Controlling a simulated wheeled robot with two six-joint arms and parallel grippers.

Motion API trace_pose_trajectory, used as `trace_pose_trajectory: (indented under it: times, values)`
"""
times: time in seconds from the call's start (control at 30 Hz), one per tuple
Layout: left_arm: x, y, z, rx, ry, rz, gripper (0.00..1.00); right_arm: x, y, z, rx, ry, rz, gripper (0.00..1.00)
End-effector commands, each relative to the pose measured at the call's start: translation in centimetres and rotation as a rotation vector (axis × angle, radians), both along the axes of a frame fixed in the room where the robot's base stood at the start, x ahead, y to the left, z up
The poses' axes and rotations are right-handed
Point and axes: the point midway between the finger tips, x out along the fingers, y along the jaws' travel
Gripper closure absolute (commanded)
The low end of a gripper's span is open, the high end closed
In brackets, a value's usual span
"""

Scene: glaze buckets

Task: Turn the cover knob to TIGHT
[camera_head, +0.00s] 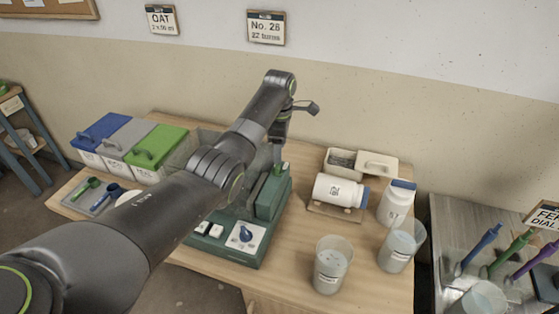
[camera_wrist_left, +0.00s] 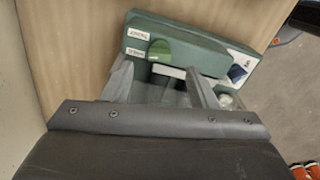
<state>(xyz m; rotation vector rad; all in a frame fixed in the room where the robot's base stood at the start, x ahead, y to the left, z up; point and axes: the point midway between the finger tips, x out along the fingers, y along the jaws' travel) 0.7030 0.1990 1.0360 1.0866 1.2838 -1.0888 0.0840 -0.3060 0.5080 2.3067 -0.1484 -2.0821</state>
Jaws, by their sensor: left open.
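The green cover knob (camera_wrist_left: 160,50) is on top of the dark green machine (camera_wrist_left: 205,55) in the left wrist view. Two small white labels lie beside it, too small to read surely; I cannot tell which one the knob points to. In the head view the machine (camera_head: 268,200) stands mid-table, and my arm partly covers it. My left gripper (camera_head: 278,150) is above the machine's back part. In the left wrist view its fingers (camera_wrist_left: 160,74) are apart and empty, on either side of the knob's near edge; contact cannot be told. My right gripper is in neither view.
A blue knob (camera_head: 246,233) on a white plate is at the machine's front. Lidded bins (camera_head: 128,147) stand left. A white bottle (camera_head: 335,190) lies on a stand at right, near an upright bottle (camera_head: 396,203) and clear buckets (camera_head: 331,265). The wall is close behind.

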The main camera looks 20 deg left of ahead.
Motion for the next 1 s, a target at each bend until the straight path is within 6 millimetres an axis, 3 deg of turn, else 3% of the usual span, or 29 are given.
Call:
trace_pose_trajectory:
  times: [0.1,0.3,0.77,1.0]
  values:
    - [-0.1,0.0,-2.5,0.0,0.004,0.0,0.47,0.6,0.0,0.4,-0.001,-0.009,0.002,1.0]
    - [0.0,0.0,-5.3,0.001,0.001,-0.001,0.47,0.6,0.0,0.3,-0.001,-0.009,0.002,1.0]
    - [0.0,0.0,-6.4,0.001,-0.001,-0.001,0.47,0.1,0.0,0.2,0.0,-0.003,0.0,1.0]
    - [0.0,0.0,-6.4,0.0,-0.001,-0.001,0.77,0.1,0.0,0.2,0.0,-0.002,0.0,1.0]
